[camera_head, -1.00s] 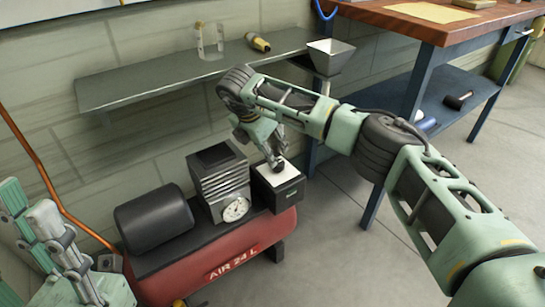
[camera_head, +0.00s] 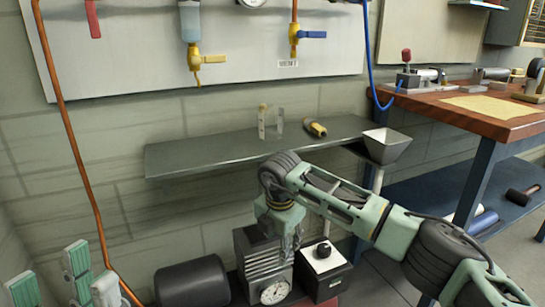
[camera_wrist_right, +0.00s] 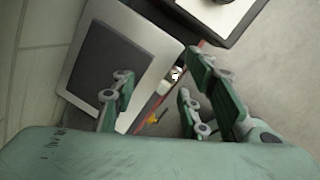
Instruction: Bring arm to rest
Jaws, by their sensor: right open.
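My right arm (camera_head: 345,200) reaches in from the right in the head view. Its gripper (camera_head: 286,252) hangs over the grey finned motor housing (camera_head: 262,262) of the compressor, left of the black box with a white top and black knob (camera_head: 322,250). In the right wrist view the fingers (camera_wrist_right: 160,95) are spread and empty, with the housing's dark top panel (camera_wrist_right: 112,62) below. My left gripper (camera_head: 52,280) shows at the bottom left of the head view, its green and grey fingers apart and nothing between them. Its lower part is cut off.
A grey wall shelf (camera_head: 225,150) holds small items. A metal hopper (camera_head: 385,146) is at its right end. A workbench (camera_head: 480,115) stands at right. An orange pipe (camera_head: 75,150) runs down the left wall. A black cylinder (camera_head: 192,283) lies beside the housing.

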